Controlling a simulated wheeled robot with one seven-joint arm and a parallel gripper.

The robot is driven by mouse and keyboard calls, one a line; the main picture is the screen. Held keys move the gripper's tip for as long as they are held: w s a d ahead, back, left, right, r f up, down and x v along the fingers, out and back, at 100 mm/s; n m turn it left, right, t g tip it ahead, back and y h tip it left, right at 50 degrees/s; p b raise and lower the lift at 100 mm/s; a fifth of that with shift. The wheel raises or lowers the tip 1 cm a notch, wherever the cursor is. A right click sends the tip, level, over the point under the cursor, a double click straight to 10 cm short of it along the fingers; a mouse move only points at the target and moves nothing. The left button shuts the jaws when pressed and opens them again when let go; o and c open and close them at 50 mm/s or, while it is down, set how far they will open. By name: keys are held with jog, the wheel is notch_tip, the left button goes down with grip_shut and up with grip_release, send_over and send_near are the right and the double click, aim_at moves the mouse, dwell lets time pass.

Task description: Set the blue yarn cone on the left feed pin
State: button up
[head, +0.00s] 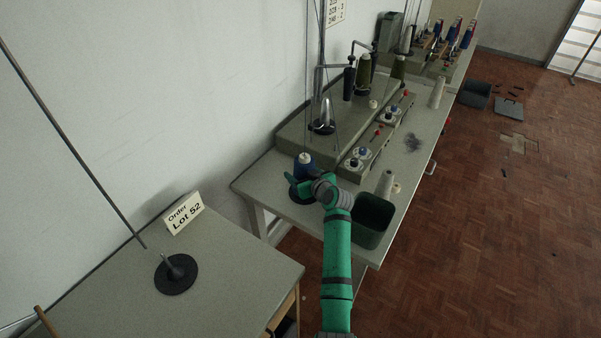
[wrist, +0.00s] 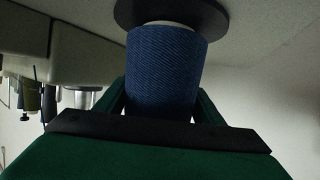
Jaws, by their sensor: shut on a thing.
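The blue yarn cone (head: 306,166) stands upright near the front left corner of the machine table, its pale tip up. My gripper (head: 302,178) is shut on it from the near side. In the wrist view, the blue cone (wrist: 163,75) sits between the two fingers, with its pale core end close to a black disc (wrist: 205,14). I cannot tell whether it touches the disc, and any pin inside is hidden. Another black disc (head: 183,285) with a short, bare pin stands on the near left table. Which one is the left feed pin is not marked.
An "Order Lot 52" sign (head: 184,213) stands on the near table (head: 235,265), which is mostly clear.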

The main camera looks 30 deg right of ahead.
jog(key=o, duration=1.3)
